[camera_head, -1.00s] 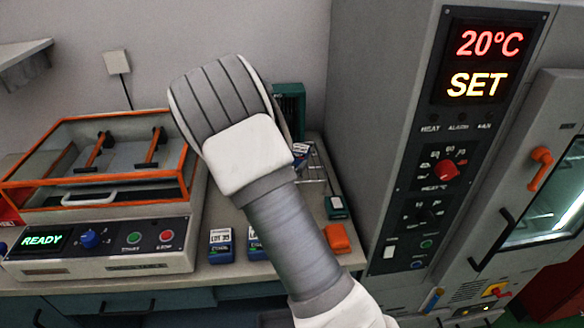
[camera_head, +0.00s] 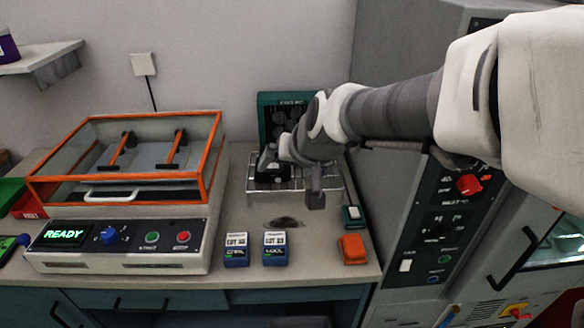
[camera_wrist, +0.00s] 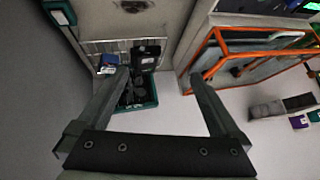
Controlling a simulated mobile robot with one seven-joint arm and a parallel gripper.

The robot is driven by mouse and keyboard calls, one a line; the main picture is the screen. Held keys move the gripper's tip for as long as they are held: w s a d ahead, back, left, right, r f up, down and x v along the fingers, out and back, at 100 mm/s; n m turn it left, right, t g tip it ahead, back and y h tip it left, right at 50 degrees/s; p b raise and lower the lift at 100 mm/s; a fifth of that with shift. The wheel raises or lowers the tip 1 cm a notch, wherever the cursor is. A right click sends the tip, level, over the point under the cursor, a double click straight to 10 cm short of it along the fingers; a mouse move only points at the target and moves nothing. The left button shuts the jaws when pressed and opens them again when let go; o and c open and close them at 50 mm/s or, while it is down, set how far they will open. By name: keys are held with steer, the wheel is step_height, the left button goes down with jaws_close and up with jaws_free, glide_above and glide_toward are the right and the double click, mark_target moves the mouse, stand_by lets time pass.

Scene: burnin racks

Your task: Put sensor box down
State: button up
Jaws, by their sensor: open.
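My gripper (camera_wrist: 160,100) is open, its two fingers spread wide with nothing between the tips. In the head view my gripper (camera_head: 290,180) hangs over the wire rack (camera_head: 335,181) at the back of the counter. In the wrist view a small blue-and-white box (camera_wrist: 108,63) stands on the rack near the left fingertip, beside a black box (camera_wrist: 146,54). I cannot tell which one is the sensor box, or whether the fingertip touches the blue one. Two blue boxes with LOT labels, the left (camera_head: 236,250) and the right (camera_head: 275,249), stand at the counter's front.
A green bin (camera_head: 283,103) stands behind the rack. The orange-framed chamber (camera_head: 120,190) is at left. An orange block (camera_head: 352,250) and a small dark green box (camera_head: 353,216) lie at right, near the grey cabinet. A dark stain (camera_head: 284,222) marks otherwise bare counter before the rack.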

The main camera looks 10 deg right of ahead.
steer(key=s+d+r+n+g+h, duration=0.1)
steer(key=s+d+n+g, duration=0.1)
steer(key=s, duration=1.5)
steer(key=shift+s+r+h, duration=0.2)
steer(key=shift+s+h, duration=0.1)
steer(key=shift+s, duration=0.1)
steer(key=shift+d, duration=0.1)
step_height(320, 180, up, 4)
steer(key=p, duration=0.3)
steer(key=shift+f+p, duration=0.15)
steer(key=shift+p, duration=0.2)
steer(key=shift+d, duration=0.1)
